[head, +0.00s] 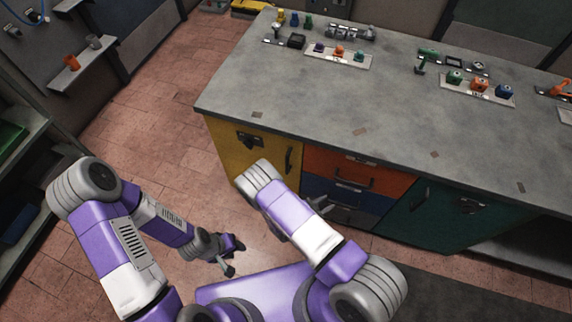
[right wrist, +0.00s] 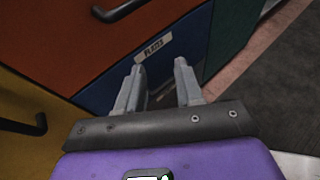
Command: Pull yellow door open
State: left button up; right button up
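The yellow door (head: 225,150) is at the left end of the bench front in the head view and looks closed. Its black upright handle (head: 288,160) is near its right edge. In the right wrist view the yellow door (right wrist: 25,152) fills the lower left, with its dark handle (right wrist: 25,126). My right gripper (right wrist: 160,88) is open and empty, facing the blue drawer to the right of the yellow door. In the head view my right arm covers the lower part of the door. My left gripper (head: 232,257) is low over the floor, apart from the bench, its fingers spread and empty.
An orange drawer (head: 380,187) and a blue drawer (head: 370,203) sit right of the door, then a green cabinet (head: 450,228). Small parts lie on the grey worktop (head: 300,105). Shelving (head: 30,175) stands at the left. The tiled floor (head: 165,120) between is clear.

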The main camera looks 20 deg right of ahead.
jog(key=w+a+r+n+t+y, duration=0.2)
jog(key=w+a+n+t, duration=0.45)
jog(key=w+t, duration=0.2)
jog(key=n+t+y, duration=0.3)
jog(key=y, duration=0.1)
send_near(287, 164)
jog(key=x, duration=0.3)
jog(key=b+x, duration=0.2)
jog(key=x, duration=0.4)
jog(key=shift+w+f, duration=0.2)
jog(key=shift+w+d, duration=0.3)
jog(key=shift+w, duration=0.25)
grip_shut()
